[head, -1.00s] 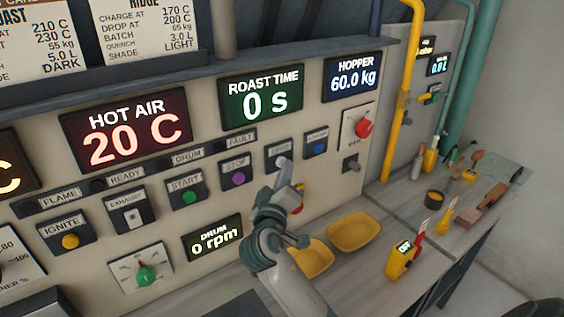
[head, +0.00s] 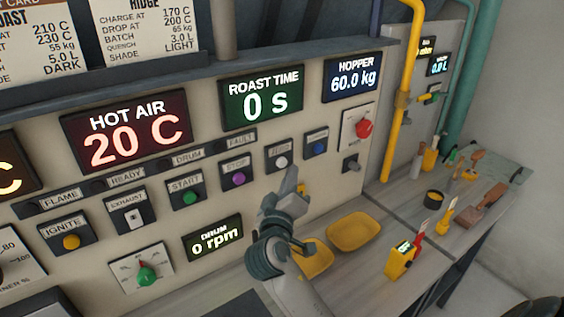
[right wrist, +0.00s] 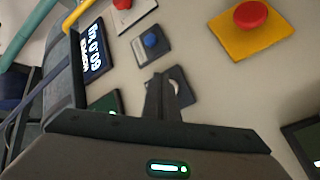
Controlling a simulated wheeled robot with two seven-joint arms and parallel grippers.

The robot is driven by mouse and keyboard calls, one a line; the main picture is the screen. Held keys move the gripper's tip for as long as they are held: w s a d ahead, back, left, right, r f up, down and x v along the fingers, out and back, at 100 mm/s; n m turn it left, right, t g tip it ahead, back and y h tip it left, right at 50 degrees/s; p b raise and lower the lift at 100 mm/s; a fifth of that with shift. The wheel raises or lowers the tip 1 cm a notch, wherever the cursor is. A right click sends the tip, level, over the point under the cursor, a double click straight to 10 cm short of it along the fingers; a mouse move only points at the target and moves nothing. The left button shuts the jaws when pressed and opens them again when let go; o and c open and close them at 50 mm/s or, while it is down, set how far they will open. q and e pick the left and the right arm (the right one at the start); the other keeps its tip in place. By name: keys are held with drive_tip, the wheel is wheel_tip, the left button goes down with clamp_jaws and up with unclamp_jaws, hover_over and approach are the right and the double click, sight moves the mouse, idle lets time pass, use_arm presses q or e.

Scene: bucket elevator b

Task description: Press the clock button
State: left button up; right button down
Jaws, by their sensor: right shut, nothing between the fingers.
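A pale button (head: 281,161) on a dark plate sits on the panel between the purple STOP button (head: 238,179) and a blue button (head: 320,147); its small label is hard to read. The ROAST TIME display (head: 262,101) reads 0 s. My right gripper (head: 292,174) is shut and empty, its tip just below the pale button in the head view. In the right wrist view, the shut fingers (right wrist: 160,80) point at the panel and partly cover the pale button's plate (right wrist: 183,92). Contact cannot be told. My left gripper is not in view.
A red button on a yellow plate (right wrist: 262,30) is near the fingers in the right wrist view. A red knob (head: 364,128) is further right on the panel. Yellow bowls (head: 354,231) and a yellow device (head: 400,262) stand on the counter below.

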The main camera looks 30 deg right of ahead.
drive_tip(key=s, duration=0.5)
drive_tip(key=shift+s+d+p, duration=0.25)
drive_tip(key=shift+s+p, duration=0.05)
drive_tip(key=shift+p, duration=0.05)
idle(0.9)
